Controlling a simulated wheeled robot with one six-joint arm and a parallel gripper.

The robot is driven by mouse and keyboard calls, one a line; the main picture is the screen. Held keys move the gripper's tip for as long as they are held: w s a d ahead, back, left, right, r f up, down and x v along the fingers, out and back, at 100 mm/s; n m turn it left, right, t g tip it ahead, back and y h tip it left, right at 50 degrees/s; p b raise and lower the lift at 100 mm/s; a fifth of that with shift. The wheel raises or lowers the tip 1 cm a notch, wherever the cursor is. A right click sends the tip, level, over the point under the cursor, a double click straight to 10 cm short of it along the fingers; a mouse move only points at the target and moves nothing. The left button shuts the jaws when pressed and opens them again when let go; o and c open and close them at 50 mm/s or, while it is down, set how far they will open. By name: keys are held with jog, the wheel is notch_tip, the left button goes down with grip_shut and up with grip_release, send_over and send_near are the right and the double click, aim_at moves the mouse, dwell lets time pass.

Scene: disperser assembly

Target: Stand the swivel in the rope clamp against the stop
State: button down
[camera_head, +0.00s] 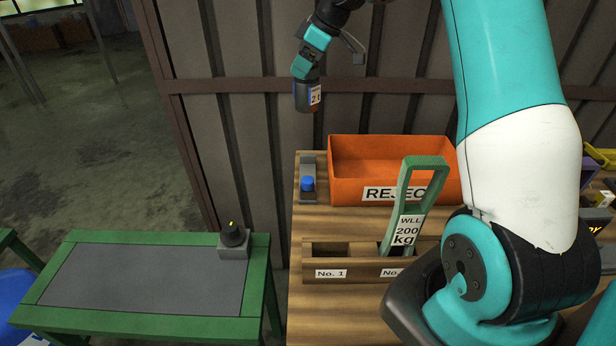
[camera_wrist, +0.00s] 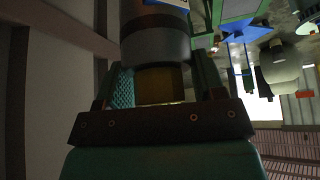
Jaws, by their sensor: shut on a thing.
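My gripper (camera_head: 305,74) is high in the head view, above the left end of the wooden bench. It is shut on a dark grey cylindrical part (camera_head: 308,98), which I take for the swivel; it hangs below the fingers with a white "2 t"-like label. In the wrist view the part (camera_wrist: 158,48) shows a grey collar and a brass section between the fingers. A grey fixture with a blue knob (camera_head: 307,184) stands on the bench below, left of the reject bin; I cannot tell whether it is the rope clamp. No stop is clearly identifiable.
An orange REJECT bin (camera_head: 345,190) stands on the wooden bench (camera_head: 325,312). A wooden rack (camera_head: 350,273) marked No. 1 holds a green 200 kg link (camera_head: 411,190) in its right slot. A green table (camera_head: 125,237) at left bears a black knob (camera_head: 232,234). Behind is a corrugated wall.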

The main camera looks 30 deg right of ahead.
notch_tip(320, 180, down, 20)
jog(key=p, duration=0.4)
jog(key=shift+f, duration=0.1)
jog(key=shift+c, duration=1)
grip_release()
jog(key=shift+f, duration=0.1)
